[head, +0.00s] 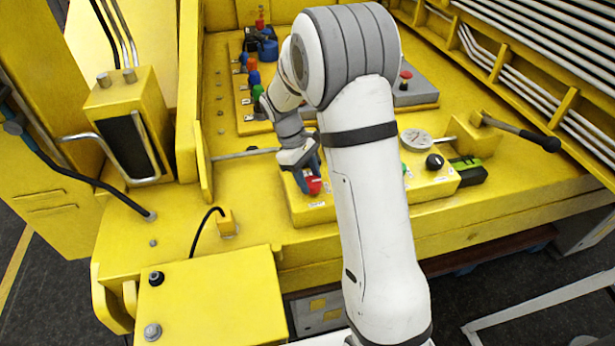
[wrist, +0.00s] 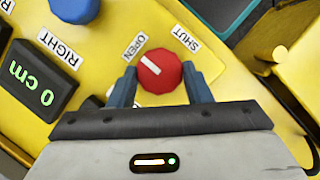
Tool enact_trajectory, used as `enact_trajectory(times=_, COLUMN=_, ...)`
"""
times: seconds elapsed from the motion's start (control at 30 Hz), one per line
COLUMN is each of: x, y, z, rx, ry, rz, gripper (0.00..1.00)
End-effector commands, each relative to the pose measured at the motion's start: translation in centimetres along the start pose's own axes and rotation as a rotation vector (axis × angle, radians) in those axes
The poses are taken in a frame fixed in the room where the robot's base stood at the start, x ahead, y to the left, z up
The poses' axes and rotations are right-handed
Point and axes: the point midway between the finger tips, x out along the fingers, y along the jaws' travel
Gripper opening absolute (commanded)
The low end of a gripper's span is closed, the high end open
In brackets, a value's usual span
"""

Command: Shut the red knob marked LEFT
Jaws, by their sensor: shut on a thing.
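The red knob (wrist: 163,82) sits between the two fingers of my gripper (wrist: 160,72) in the wrist view. The fingers are shut on its sides. Its white pointer line points up and left, on the side of the OPEN label (wrist: 134,46). The SHUT label (wrist: 185,38) is up and right of the knob. In the head view the red knob (head: 314,186) shows at the front left of the yellow panel, under my gripper (head: 308,174). The LEFT marking is not readable in either view.
In the wrist view a blue knob (wrist: 74,8), a RIGHT label (wrist: 57,51) and a "0 cm" display (wrist: 42,84) lie to the left. In the head view a black knob (head: 434,162), a round gauge (head: 416,139) and a lever (head: 520,133) stand to the right.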

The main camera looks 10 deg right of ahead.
Motion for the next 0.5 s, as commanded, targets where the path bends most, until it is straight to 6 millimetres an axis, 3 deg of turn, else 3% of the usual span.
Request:
enact_trajectory(times=0.27, x=0.35, y=0.27, z=0.40, rx=0.075, ry=-0.006, rz=-0.036, gripper=0.22)
enact_trajectory(times=0.5, x=0.49, y=0.42, z=0.50, rx=0.241, ry=-0.010, rz=-0.105, gripper=0.22)
